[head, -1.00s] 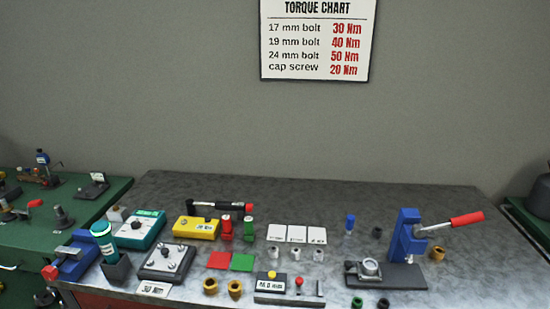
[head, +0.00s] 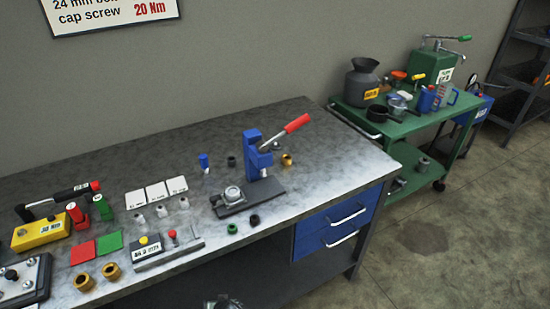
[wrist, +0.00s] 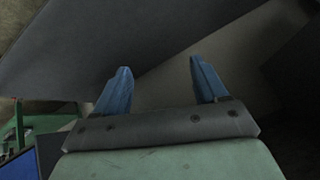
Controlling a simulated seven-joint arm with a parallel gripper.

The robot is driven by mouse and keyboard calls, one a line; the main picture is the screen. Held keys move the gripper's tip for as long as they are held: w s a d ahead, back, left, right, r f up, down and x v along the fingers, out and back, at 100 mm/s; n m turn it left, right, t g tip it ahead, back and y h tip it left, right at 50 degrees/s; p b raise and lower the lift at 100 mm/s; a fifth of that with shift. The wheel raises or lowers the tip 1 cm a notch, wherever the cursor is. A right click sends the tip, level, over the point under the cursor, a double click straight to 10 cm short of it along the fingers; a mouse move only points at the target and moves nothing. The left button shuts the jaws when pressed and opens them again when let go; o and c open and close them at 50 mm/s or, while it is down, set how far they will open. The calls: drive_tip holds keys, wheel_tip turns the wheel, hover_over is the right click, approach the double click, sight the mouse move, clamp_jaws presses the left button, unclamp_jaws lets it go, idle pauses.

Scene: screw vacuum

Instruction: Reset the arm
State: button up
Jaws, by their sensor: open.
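My gripper (wrist: 158,78) shows in the wrist view, with its two blue fingers spread wide apart and nothing between them. Beyond the fingers are a large dark grey surface and a paler wall or floor area, which I cannot tell apart surely. In the head view a small greyish piece (head: 222,302) shows at the bottom edge, below the bench front; it may be part of my arm. The gripper's fingers cannot be made out in the head view.
The grey workbench (head: 330,150) carries a blue lever press (head: 258,160), a yellow box (head: 42,232), red and green pads and several small fittings. A green cart (head: 400,125) with a dark can (head: 365,82) stands to the right. Floor (head: 440,240) in front of it is clear.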

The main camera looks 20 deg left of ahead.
drive_tip(key=w+d+f+m+g+h, duration=0.15)
drive_tip(key=d+f, duration=0.25)
drive_tip(key=d, duration=0.6)
drive_tip(key=w+d+f+g+h, duration=0.1)
drive_tip(key=w+d+f+h, duration=0.15)
drive_tip(key=d, duration=0.75)
drive_tip(key=w+d+f+m+g+h, duration=0.1)
drive_tip(key=d+f+h, duration=0.1)
drive_tip(key=d+f, duration=0.5)
drive_tip(key=s+d+m+g, duration=0.1)
drive_tip(key=s+d+g, duration=0.3)
drive_tip(key=s+d, duration=0.3)
drive_tip(key=s+d+m+g, duration=0.1)
drive_tip(key=s+d+g, duration=0.2)
drive_tip(key=s+d, duration=0.4)
drive_tip(key=d, duration=0.7)
drive_tip(key=shift+d+f+g, duration=0.2)
drive_tip(key=shift+g, duration=0.15)
drive_tip(key=shift+s+m, duration=0.1)
drive_tip(key=shift+m, duration=0.15)
